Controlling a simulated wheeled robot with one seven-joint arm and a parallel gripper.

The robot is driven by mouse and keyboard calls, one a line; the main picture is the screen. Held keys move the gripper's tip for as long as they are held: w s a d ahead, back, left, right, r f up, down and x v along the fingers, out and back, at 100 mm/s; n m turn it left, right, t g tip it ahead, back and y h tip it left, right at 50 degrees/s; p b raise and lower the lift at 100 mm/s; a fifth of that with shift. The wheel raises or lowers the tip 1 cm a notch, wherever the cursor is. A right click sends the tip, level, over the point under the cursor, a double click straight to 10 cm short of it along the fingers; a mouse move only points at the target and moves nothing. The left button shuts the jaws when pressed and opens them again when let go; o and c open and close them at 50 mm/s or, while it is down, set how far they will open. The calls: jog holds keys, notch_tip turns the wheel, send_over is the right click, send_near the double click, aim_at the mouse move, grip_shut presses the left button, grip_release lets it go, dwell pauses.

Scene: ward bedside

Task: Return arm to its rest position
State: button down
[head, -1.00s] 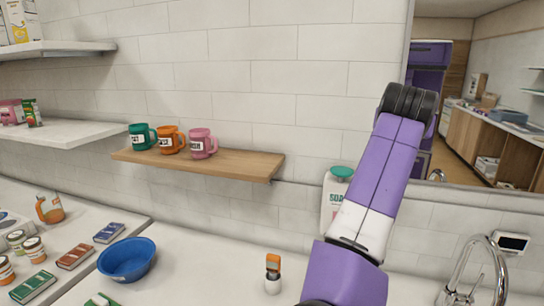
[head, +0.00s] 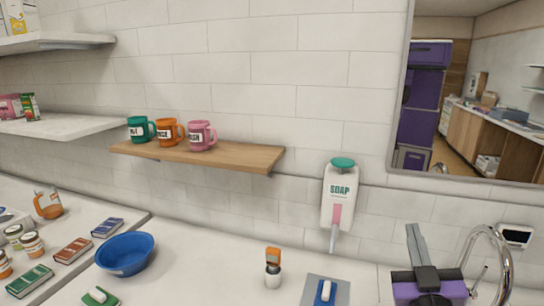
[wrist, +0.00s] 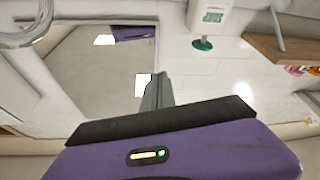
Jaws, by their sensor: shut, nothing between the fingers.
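My gripper (head: 416,240) shows at the lower right of the head view, its grey fingers pointing up beside the tap. The fingers are together with nothing between them. In the wrist view my gripper (wrist: 157,82) shows its closed fingers beyond the black and purple wrist body. It touches nothing that I can see. Most of my arm is outside the head view.
The metal tap (head: 492,262) stands right of my gripper. A soap dispenser (head: 339,197) hangs on the wall. Mugs stand on a wooden shelf (head: 235,157). A blue bowl (head: 125,254), an orange-topped bottle (head: 273,270) and a blue-handled item (head: 325,291) are on the counter.

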jog(key=s+a+f+g+y+b, duration=0.1)
jog(key=s+f, duration=0.6)
jog(key=s, duration=0.7)
jog(key=s+a+f+g+y+b, duration=0.1)
jog(key=s+a+f+g, duration=0.2)
jog(key=s+f, duration=0.5)
jog(key=s+a+f+m+g+y+b, duration=0.1)
jog(key=s+a+f, duration=0.3)
jog(key=s, duration=1.7)
notch_tip(320, 180, down, 4)
jog(key=shift+s+g+y+b, duration=0.25)
jog(key=shift+g+y+b, duration=0.3)
jog(key=shift+g, duration=0.25)
